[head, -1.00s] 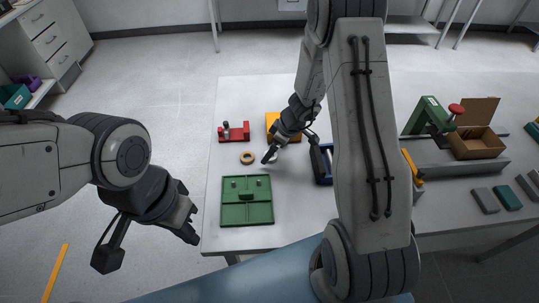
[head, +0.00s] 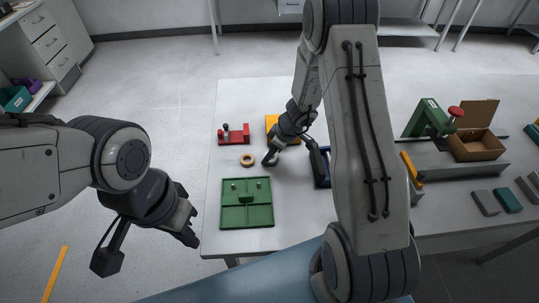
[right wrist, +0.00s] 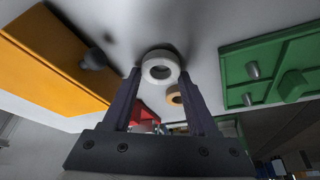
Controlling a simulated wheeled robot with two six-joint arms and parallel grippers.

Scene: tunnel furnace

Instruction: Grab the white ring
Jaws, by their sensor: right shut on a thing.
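The white ring (right wrist: 160,67) stands out in the right wrist view, between the two fingertips of my right gripper (right wrist: 163,80). The fingers are shut on its sides. In the head view my right gripper (head: 271,160) is low at the table, and the ring is mostly hidden by the fingers there. My left gripper (head: 190,213) hangs off the left side of the table, open and empty.
A tan ring (head: 248,160) lies left of my right gripper. A green tray (head: 247,222) with pegs is nearer, a red fixture (head: 234,139) and an orange block (head: 273,120) farther back. A blue-edged bin (head: 321,168) is close on the right.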

